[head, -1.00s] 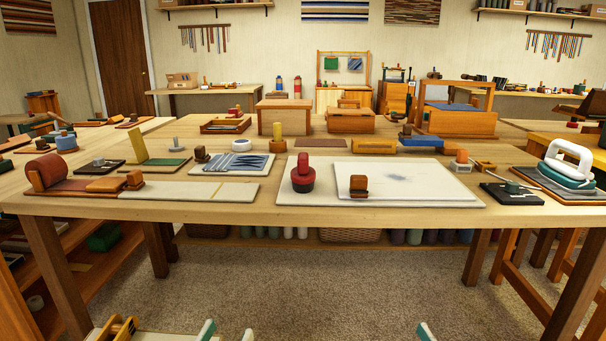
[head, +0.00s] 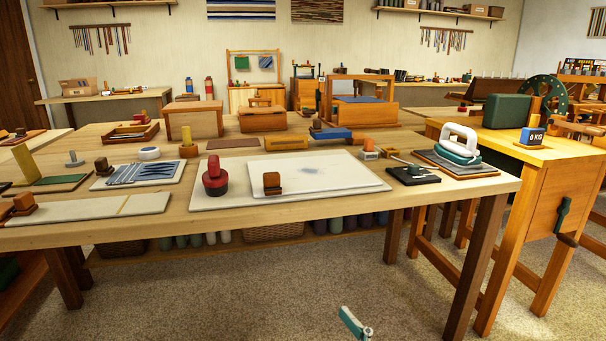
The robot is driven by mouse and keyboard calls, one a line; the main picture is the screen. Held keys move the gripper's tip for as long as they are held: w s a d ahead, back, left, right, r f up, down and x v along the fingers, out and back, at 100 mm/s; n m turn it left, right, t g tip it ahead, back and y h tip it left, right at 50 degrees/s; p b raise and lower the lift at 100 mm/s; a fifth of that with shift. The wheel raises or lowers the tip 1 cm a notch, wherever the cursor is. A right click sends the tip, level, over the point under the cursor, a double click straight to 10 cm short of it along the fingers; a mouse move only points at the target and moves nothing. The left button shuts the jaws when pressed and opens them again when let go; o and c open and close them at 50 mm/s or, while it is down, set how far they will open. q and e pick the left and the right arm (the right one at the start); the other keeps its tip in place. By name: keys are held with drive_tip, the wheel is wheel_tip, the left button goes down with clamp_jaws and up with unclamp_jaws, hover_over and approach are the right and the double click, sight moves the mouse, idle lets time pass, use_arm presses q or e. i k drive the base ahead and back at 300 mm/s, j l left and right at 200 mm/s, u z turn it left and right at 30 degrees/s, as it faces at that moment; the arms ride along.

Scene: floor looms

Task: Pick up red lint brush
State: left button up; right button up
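A red upright piece (head: 215,178) with a rounded knob and a wide base with a dark lower band stands on the left of a pale board on the table. It is the clearest red object here and may be the red lint brush; no bristles can be made out. One teal fingertip, apparently of my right gripper (head: 355,323), shows at the bottom edge, over the floor and well short of the table. Its other finger is out of frame, so its opening is hidden. My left gripper is out of view.
The long wooden table holds the pale board (head: 340,182), a small brown block (head: 272,183), a black pad (head: 413,174) and a white-handled teal tool (head: 458,146). A second bench (head: 530,158) stands at right. Carpet (head: 250,290) is clear in front.

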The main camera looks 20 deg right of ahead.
sight(215, 180)
drive_tip(key=u, duration=0.5)
drive_tip(key=l+u, duration=1)
drive_tip(key=u, duration=0.15)
drive_tip(key=l+u, duration=0.4)
drive_tip(key=k+j, duration=0.05)
